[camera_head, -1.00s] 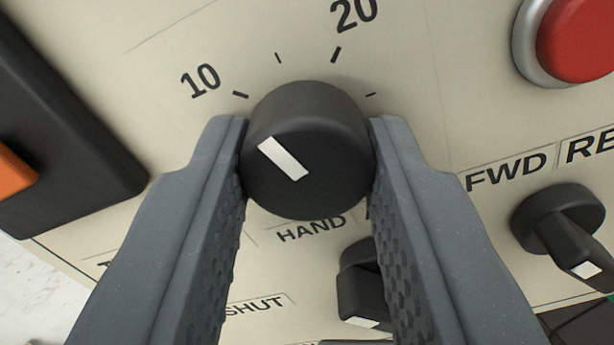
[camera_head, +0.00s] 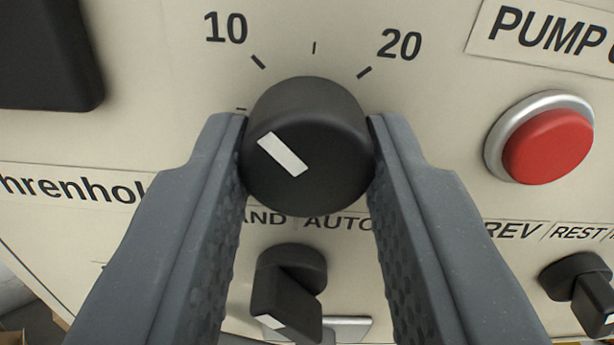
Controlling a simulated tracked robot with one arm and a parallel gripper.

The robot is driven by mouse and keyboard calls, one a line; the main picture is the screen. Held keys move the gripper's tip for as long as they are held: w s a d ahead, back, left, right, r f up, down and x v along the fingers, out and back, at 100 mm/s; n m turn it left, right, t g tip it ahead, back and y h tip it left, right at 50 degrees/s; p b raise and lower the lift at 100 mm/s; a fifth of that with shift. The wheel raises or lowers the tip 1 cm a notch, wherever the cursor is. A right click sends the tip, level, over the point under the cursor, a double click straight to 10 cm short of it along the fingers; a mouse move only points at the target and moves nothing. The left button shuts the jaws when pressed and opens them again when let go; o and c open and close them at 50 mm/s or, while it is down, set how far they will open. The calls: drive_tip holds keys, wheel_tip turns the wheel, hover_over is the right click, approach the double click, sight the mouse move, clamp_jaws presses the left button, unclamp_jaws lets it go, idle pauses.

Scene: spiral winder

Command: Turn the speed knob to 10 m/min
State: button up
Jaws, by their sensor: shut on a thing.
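The speed knob (camera_head: 335,150) is round and black with a white pointer line (camera_head: 282,155) on its face. My gripper (camera_head: 307,150) is shut on the knob, one finger on each side. The pointer slants up and left, close to the mark by the 10 (camera_head: 226,28), perhaps a little towards the lower mark at its left. The tilted view leaves the exact alignment unclear. The 20 (camera_head: 400,45) is at the upper right, with a short mark between the two numbers.
A red button (camera_head: 548,146) in a silver ring is at the right. Black selector switches sit below the knob (camera_head: 288,290) and at the lower right (camera_head: 588,290). A dark block (camera_head: 45,55) is at the upper left.

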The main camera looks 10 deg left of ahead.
idle(0.6)
drive_tip(key=o, duration=1)
drive_tip(key=shift+a, duration=0.1)
drive_tip(key=shift+c, duration=0.2)
drive_tip(key=shift+s+d+b, duration=0.25)
drive_tip(key=shift+s+b, duration=0.3)
drive_tip(key=shift+s, duration=0.05)
drive_tip(key=b+v, duration=0.4)
drive_tip(key=v, duration=0.8)
drive_tip(key=shift+s, duration=0.2)
drive_tip(key=shift+d, duration=0.1)
